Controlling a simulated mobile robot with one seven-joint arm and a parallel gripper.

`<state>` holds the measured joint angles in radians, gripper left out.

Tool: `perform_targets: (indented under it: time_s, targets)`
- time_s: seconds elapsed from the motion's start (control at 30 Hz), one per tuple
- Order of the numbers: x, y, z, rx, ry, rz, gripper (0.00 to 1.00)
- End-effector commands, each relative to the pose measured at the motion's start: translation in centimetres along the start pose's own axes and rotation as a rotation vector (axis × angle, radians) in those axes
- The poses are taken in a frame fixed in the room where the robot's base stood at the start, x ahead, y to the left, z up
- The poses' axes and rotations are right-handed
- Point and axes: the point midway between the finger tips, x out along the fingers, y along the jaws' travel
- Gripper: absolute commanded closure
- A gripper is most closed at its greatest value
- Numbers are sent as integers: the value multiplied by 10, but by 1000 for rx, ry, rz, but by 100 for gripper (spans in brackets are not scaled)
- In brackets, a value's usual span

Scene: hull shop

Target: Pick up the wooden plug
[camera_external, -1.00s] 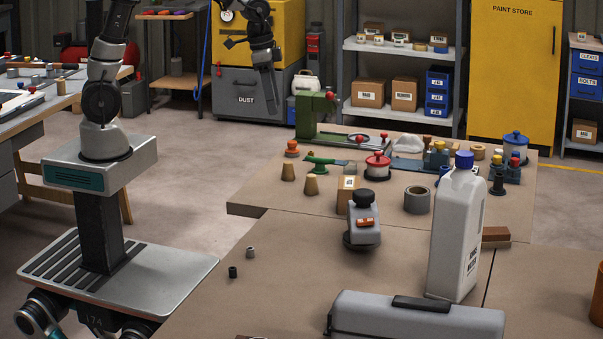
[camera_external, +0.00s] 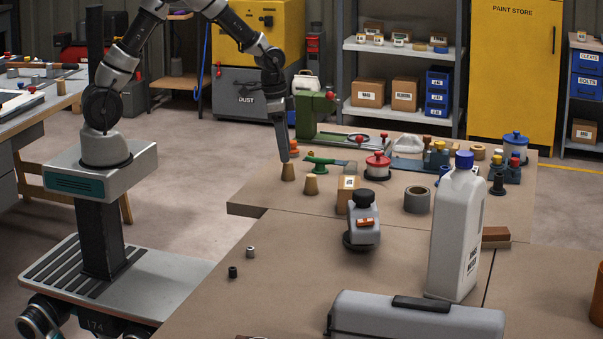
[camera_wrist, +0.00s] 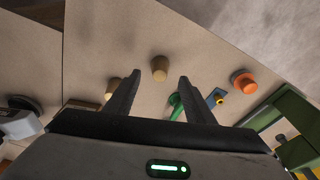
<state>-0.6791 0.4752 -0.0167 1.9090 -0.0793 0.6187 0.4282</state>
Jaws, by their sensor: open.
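A tapered wooden plug (camera_external: 288,172) stands upright near the left edge of the far bench. A second, similar wooden plug (camera_external: 311,186) stands to its right. My gripper (camera_external: 285,157) is pointing down, right at the top of the first plug in the external view. In the wrist view, my gripper (camera_wrist: 160,78) is open, with its two fingers apart. The nearer-centred plug (camera_wrist: 160,68) shows in the gap between the fingertips. The other plug (camera_wrist: 112,88) lies outside the left finger. Whether the fingers touch the first plug cannot be told.
An orange knobbed piece (camera_external: 292,148) stands just behind the plug and shows at right in the wrist view (camera_wrist: 244,84). A green-handled tool (camera_external: 322,160) lies close by at the right. A green machine (camera_external: 314,112) stands behind. The bench edge is near at left.

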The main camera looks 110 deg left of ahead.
Motion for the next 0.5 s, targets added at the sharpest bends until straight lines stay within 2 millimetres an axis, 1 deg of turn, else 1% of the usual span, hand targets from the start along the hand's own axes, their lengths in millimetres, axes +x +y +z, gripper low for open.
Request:
perform_targets:
  time_s: [0.13,0.33,0.4,0.5]
  targets:
    - [14,0,0,0,-2,1,51]
    - [44,0,-2,0,-2,1,51]
    - [50,0,-2,0,-2,1,51]
    - [51,0,-3,0,0,0,51]
